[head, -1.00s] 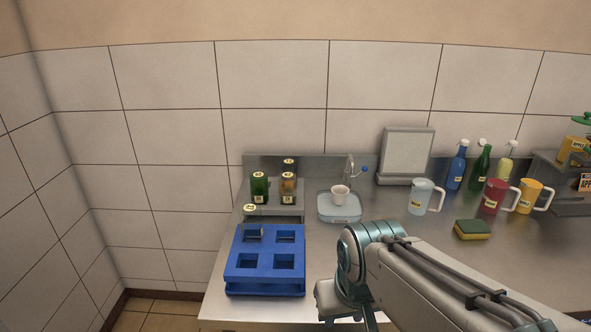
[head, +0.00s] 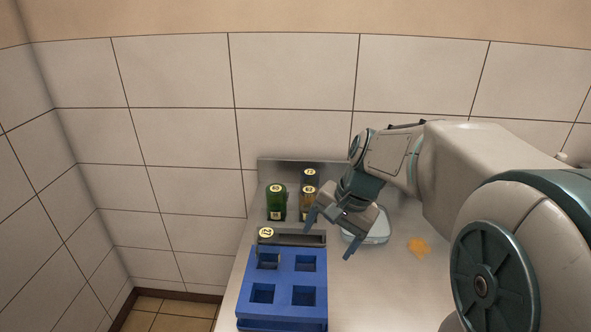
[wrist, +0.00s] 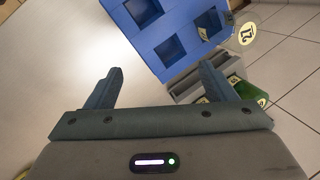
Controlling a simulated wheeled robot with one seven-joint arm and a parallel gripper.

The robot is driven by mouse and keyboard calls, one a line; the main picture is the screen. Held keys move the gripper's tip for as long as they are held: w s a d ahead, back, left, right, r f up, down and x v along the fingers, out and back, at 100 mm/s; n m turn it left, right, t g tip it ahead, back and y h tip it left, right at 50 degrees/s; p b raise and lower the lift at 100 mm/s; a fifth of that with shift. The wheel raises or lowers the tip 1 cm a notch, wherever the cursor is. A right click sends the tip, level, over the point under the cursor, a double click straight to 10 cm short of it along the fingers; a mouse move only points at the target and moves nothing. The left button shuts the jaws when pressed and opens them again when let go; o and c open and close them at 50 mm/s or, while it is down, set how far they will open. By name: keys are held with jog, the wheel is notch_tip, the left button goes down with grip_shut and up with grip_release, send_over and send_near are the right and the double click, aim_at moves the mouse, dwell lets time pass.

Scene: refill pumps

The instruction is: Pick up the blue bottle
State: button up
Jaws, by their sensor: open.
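The blue bottle is not visible now; my arm covers the back right of the counter. One second ago a blue spray bottle with a white head stood there beside a green and a pale yellow one. Only a small white tip (head: 561,157) shows above my arm, and I cannot tell surely which bottle it belongs to.
A green jar (head: 276,203) and a brown jar (head: 307,205) stand behind the rack, with another jar (head: 310,174) behind. A clear container with a numbered lid (head: 265,233) sits in the rack's back left opening. An orange patch (head: 419,247) lies on the bare counter.

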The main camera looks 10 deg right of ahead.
jog(key=w+d+m+y+p, duration=0.25)
jog(key=w+m+y, duration=0.4)
jog(key=w, duration=0.95)
jog(key=m+t+y+p, duration=0.1)
jog(key=m+t+y, duration=0.2)
jog(key=m, duration=0.5)
send_near(308, 181)
jog(key=w+d, duration=0.2)
jog(key=d, duration=0.1)
jog(key=p+x, duration=0.1)
jog(key=x, duration=0.7)
jog(key=shift+w+r+p, duration=0.15)
jog(key=shift+w+p, duration=0.05)
jog(key=shift+p, duration=0.15)
jog(key=shift+s+f+p+x, duration=0.1)
jog(key=shift+f+p+x, duration=0.2)
jog(key=shift+x, duration=0.6)
jog(key=shift+s+f+p+x, duration=0.1)
jog(key=shift+p+x, duration=0.25)
jog(key=shift+x, duration=0.55)
jog(key=shift+s+f+p+x, duration=0.15)
jog(key=shift+p+x, duration=0.2)
jog(key=shift+x, duration=0.55)
jog(key=shift+d+t, duration=0.25)
jog(key=shift+t, duration=0.05)
jog(key=c, duration=1.1)
